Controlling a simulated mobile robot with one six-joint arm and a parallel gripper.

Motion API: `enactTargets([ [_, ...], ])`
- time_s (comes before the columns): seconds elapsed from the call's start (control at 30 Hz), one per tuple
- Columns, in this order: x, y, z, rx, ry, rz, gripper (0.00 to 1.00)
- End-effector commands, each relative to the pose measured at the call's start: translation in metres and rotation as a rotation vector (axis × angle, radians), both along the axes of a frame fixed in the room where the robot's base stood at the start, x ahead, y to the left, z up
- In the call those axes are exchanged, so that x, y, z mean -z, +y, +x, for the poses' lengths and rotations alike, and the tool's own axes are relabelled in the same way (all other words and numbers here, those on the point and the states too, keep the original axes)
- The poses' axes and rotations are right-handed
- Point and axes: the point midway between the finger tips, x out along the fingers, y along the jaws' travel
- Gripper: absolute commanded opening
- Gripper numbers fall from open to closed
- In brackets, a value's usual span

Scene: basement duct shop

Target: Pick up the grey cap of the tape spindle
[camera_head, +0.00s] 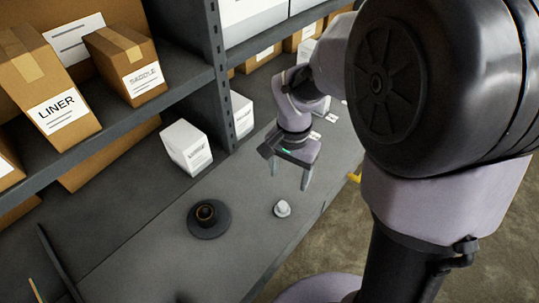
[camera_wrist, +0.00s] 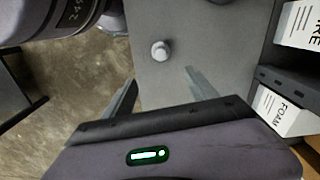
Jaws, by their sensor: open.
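The grey cap (camera_head: 282,208) is a small pale grey round piece with a raised knob, lying on the grey shelf surface. In the wrist view the cap (camera_wrist: 160,50) shows beyond my fingers, on bare surface. The tape spindle (camera_head: 208,218) is a dark round base with a short upright core, to the left of the cap. In the wrist view only a bit of a dark round thing shows at the top edge. My gripper (camera_head: 290,178) is open and empty, pointing down above the surface. In the wrist view its fingers (camera_wrist: 160,90) are spread wide, apart from the cap.
A white box (camera_head: 187,147) stands on the surface behind the spindle. A dark rack post (camera_head: 219,75) rises behind, with LINER (camera_head: 62,108) and SADDLE (camera_head: 140,75) boxes on the upper shelf. A FOAM box (camera_wrist: 285,112) stands at right in the wrist view. The surface around the cap is clear.

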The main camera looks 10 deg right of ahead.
Motion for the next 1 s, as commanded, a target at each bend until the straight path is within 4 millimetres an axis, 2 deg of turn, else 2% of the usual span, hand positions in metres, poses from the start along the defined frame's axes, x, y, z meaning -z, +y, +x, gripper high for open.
enactTargets([
  [0.03, 0.023, 0.000, -0.002, -0.001, 0.005, 0.001, 0.67],
  [0.2, 0.068, 0.001, -0.002, -0.002, 0.004, 0.001, 0.67],
  [0.37, 0.085, 0.002, -0.002, -0.002, 0.000, 0.001, 0.67],
  [0.6, 0.129, 0.014, -0.009, -0.003, 0.001, 0.001, 0.67],
  [0.7, 0.136, 0.014, -0.009, -0.002, 0.000, 0.001, 0.67],
  [0.87, 0.135, 0.014, -0.008, -0.002, -0.001, 0.001, 0.67],
  [0.9, 0.135, 0.014, -0.008, -0.002, -0.001, 0.001, 0.65],
  [1.0, 0.134, 0.014, -0.008, -0.002, -0.001, 0.001, 0.46],
])
